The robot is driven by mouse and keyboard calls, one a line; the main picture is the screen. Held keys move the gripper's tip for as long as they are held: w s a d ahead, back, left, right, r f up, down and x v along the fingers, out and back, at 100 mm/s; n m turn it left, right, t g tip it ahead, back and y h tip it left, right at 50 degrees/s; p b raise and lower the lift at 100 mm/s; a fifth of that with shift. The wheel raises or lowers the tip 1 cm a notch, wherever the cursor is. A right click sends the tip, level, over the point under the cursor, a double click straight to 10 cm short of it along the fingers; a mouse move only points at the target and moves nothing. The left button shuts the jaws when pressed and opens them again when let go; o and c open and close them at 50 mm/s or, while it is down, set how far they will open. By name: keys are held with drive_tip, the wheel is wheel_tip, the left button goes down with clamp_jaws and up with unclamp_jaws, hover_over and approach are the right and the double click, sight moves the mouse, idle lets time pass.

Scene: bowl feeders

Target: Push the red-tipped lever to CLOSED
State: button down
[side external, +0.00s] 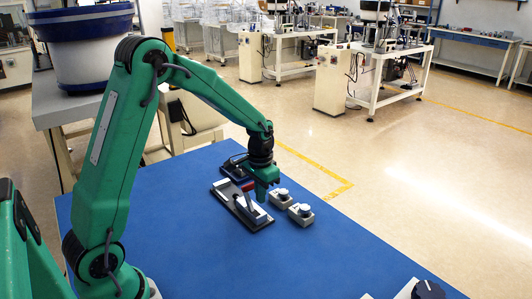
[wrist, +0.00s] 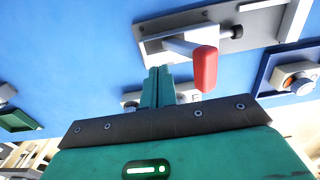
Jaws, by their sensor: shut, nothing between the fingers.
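The red-tipped lever shows in the side external view as a red grip (side external: 249,186) on a pale arm, mounted on a dark-edged grey plate (side external: 258,224) on the blue table. In the wrist view its red tip (wrist: 205,70) points toward the camera, and its plate (wrist: 255,22) lies behind it. My gripper (side external: 262,198) is shut and empty, just right of the red tip in the side external view. In the wrist view its fingertips (wrist: 158,70) are left of the red tip, with a small gap seen between them. No OPEN or CLOSED marking is readable.
Two small grey boxes with pale knobs (side external: 282,197) (side external: 301,212) stand close to the right of the lever plate. A dark blue-framed unit (side external: 234,171) sits behind it. A dark dial (side external: 427,290) is at the front right. The blue table (side external: 330,250) between is clear.

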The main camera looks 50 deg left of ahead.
drive_tip(key=shift+r, duration=0.15)
wheel_tip(320, 180, up, 8)
idle(1.3)
idle(0.3)
drive_tip(key=s+d+r+t, duration=0.2)
drive_tip(key=s+d+r, duration=0.2)
drive_tip(key=s, duration=0.6)
drive_tip(key=s+d+r+t, duration=0.3)
drive_tip(key=s+d+r, duration=0.1)
drive_tip(key=s, duration=0.6)
drive_tip(key=shift+s+r+t, duration=0.15)
drive_tip(key=shift+r+t, duration=0.15)
drive_tip(key=shift+r, duration=0.4)
